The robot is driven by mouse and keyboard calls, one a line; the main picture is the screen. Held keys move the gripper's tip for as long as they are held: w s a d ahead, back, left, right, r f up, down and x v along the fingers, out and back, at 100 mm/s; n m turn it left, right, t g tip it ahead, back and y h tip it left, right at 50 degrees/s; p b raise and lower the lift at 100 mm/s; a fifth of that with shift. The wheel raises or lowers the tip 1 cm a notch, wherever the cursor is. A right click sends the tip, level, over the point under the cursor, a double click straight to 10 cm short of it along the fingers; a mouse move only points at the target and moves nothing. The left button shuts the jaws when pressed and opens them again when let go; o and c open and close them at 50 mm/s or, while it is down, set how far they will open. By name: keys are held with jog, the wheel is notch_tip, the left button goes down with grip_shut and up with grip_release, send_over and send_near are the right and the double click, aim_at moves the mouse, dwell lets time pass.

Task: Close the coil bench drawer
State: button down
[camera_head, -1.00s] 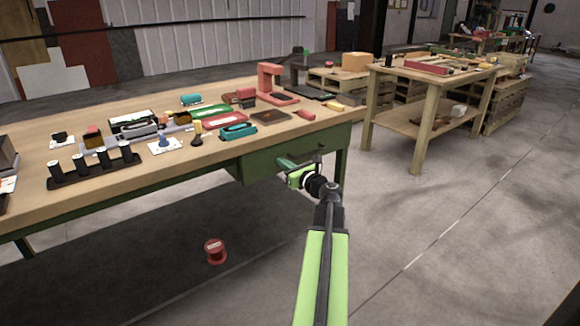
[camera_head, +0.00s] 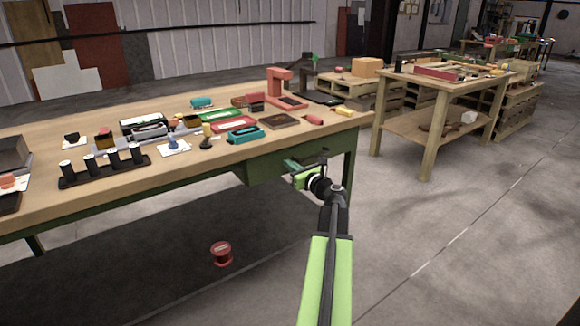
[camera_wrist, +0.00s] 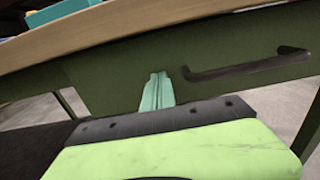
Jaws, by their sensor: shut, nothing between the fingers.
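The coil bench (camera_head: 60,205) has a wooden top and a green frame. Its green drawer front (camera_head: 262,172) is under the top near the right end, and it also shows in the wrist view (camera_wrist: 225,62). A dark bar handle (camera_wrist: 250,67) is on the front. My gripper (camera_head: 291,164) is shut and empty, with its teal fingers pointing at the drawer front. In the wrist view my fingertips (camera_wrist: 157,80) are left of the handle, at or very near the front; contact is unclear. I cannot tell how far the drawer stands out.
Many small parts lie on the bench top, including a black rack (camera_head: 105,165) and a teal item (camera_head: 249,135). A red spool (camera_head: 221,253) is on the floor below. Another wooden table (camera_head: 440,82) stands at the right. Open floor lies at the lower right.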

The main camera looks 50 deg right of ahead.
jog(key=v, duration=1.3)
jog(key=shift+s, duration=0.3)
